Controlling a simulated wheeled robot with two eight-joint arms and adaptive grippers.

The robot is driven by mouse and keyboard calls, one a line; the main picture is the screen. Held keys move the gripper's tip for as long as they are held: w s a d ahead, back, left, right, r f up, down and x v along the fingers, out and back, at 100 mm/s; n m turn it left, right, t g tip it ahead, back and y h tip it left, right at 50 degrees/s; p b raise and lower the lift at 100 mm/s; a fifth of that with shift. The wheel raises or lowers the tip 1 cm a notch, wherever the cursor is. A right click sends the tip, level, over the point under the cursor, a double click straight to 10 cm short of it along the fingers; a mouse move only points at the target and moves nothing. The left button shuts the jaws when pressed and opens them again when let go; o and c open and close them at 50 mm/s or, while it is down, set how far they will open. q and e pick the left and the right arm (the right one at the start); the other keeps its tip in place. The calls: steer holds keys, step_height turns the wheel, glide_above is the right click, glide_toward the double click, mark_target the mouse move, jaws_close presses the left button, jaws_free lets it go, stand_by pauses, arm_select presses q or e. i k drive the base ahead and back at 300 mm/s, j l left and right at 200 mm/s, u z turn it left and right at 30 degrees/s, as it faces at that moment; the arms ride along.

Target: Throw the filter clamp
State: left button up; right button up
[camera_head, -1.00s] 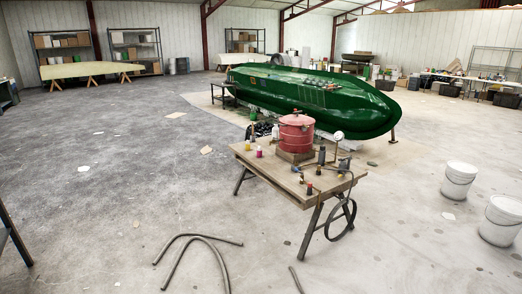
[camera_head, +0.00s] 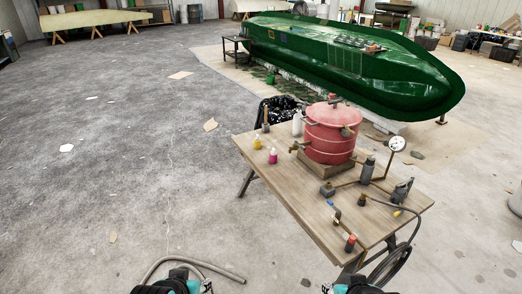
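A wooden trestle table (camera_head: 285,195) carries a red pressure pot (camera_head: 331,135) with clamps around its lid. In front of the pot runs pipework with a dark cylinder (camera_head: 367,171), a round gauge (camera_head: 397,144) and a dark grey lever-like fitting (camera_head: 402,191). I cannot tell which of these small parts is the filter clamp. Dark and teal parts of my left gripper or wrist (camera_head: 175,283) show at the bottom edge. Similar parts of my right one (camera_head: 357,286) show below the table's near end. Both are apart from the tabletop fittings; their fingers cannot be made out.
Yellow (camera_head: 257,142) and magenta (camera_head: 273,156) bottles stand at the table's left. A red-capped fitting (camera_head: 350,243) is at the near edge. Hoses (camera_head: 195,267) lie on the floor and hang below the table. A green hull mould (camera_head: 350,60) stands behind. Floor at left is mostly clear.

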mark_target(399, 185)
steer(key=i, duration=0.3)
steer(key=i+l+u, duration=0.2)
steer(key=l, duration=1.25)
steer(key=i+l+u, duration=0.15)
steer(key=l, duration=1.35)
steer(key=i+l+u, duration=0.2)
steer(key=l, duration=1.3)
steer(key=k, duration=0.1)
